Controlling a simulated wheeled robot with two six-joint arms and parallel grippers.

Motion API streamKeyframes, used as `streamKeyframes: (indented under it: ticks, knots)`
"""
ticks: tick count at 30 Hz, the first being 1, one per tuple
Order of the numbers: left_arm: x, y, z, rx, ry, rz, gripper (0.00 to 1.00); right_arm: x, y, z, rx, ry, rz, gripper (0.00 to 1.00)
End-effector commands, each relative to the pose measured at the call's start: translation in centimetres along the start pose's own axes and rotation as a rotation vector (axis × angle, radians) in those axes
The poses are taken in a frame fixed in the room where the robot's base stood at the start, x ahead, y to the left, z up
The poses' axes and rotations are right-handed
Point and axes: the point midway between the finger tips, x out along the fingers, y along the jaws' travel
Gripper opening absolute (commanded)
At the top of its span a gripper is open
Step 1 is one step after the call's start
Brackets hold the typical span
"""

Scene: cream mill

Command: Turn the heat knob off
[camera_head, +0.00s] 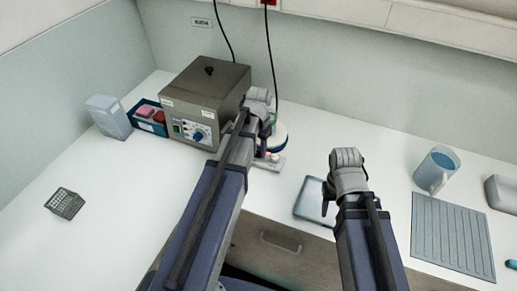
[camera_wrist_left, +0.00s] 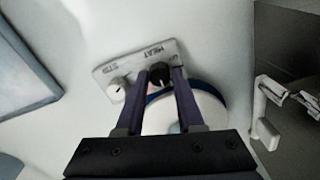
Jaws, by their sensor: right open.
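The heat knob (camera_wrist_left: 160,73) is black and sits on the white hotplate panel (camera_wrist_left: 116,66) beside the word HEAT. A white knob (camera_wrist_left: 116,88) is beside it near the word STIR. In the left wrist view my left gripper (camera_wrist_left: 160,72) has its fingers apart, with the heat knob showing between their tips; I cannot tell whether they touch it. In the head view the hotplate (camera_head: 270,163) is partly hidden by my left gripper (camera_head: 268,128). My right gripper (camera_head: 346,160) is above the bench's front, its fingers mostly hidden.
A metal box (camera_head: 207,93) with a blue dial stands behind left. A blue tray (camera_head: 150,117) and a pale container (camera_head: 108,117) are beside it. A flat pad (camera_head: 311,200) lies near the front edge.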

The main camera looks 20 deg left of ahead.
Motion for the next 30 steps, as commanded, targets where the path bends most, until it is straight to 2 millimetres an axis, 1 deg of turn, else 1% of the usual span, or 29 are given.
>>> streamKeyframes:
  ticks: [1, 9, 22, 26, 30]
  knots:
    - [0.00, 0.00, 0.00, 0.000, 0.000, 0.000, 0.30, 0.00, 0.00, 0.00, 0.000, 0.000, 0.000, 0.50]
    - [0.01, 0.00, 0.00, 0.000, 0.000, 0.000, 0.00, 0.01, 0.00, 0.00, 0.000, 0.000, 0.000, 0.50]
    - [0.01, 0.00, 0.00, -0.024, 0.000, 0.000, 0.00, 0.01, 0.00, 0.00, 0.000, 0.000, 0.000, 0.50]
    - [0.01, 0.00, 0.00, -0.079, 0.000, 0.000, 0.00, 0.01, 0.00, 0.00, 0.000, 0.000, 0.000, 0.50]
    - [0.01, 0.00, 0.01, -0.178, 0.000, 0.000, 0.00, 0.01, 0.00, 0.00, 0.000, 0.000, 0.000, 0.50]
